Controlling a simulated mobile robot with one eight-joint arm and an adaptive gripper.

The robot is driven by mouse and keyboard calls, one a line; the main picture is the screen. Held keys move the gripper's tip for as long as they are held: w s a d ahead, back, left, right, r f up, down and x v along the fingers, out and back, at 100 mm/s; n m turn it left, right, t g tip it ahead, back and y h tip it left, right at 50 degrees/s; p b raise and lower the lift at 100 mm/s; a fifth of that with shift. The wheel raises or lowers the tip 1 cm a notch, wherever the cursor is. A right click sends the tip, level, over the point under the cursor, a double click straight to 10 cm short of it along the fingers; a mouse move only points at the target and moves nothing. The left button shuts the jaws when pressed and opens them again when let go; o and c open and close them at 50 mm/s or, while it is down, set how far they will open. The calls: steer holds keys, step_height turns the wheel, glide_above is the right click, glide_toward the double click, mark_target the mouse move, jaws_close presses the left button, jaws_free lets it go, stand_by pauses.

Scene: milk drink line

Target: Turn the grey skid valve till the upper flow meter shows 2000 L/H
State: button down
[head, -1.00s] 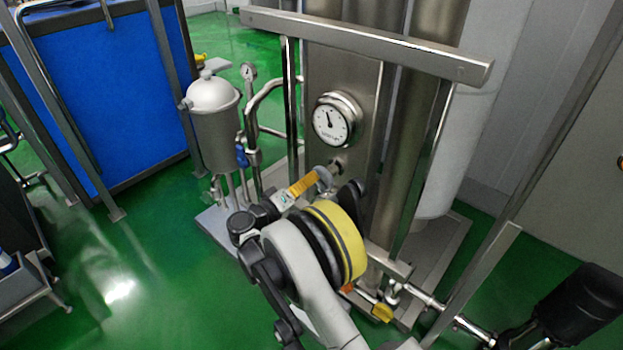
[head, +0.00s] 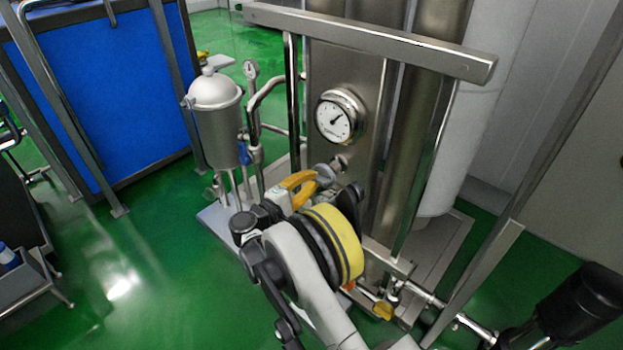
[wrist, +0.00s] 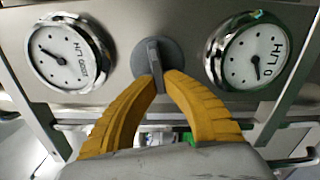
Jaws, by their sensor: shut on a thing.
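The upper flow meter (head: 340,116) is a round white dial above the valve, with its needle pointing up and to the right. It seems to be the left dial in the wrist view (wrist: 71,54); its small figures are too blurred to read surely. The grey skid valve (wrist: 158,62) has a flat handle on a round base; it also shows in the head view (head: 325,172). My gripper (wrist: 161,84) has its yellow fingers shut on the handle. In the head view my gripper (head: 305,185) is partly hidden by my wrist.
A grey vessel (head: 215,120) with pipes stands left of the skid panel. A metal bar (head: 370,40) crosses above. Green floor (head: 150,250) is open at the left.

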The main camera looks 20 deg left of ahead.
steer(key=shift+f+n, duration=0.1)
steer(key=shift+n, duration=0.4)
steer(key=c, duration=1.5)
jaws_free()
steer(key=shift+d, duration=0.1)
steer(key=shift+s, duration=0.1)
steer(key=v, duration=1.2)
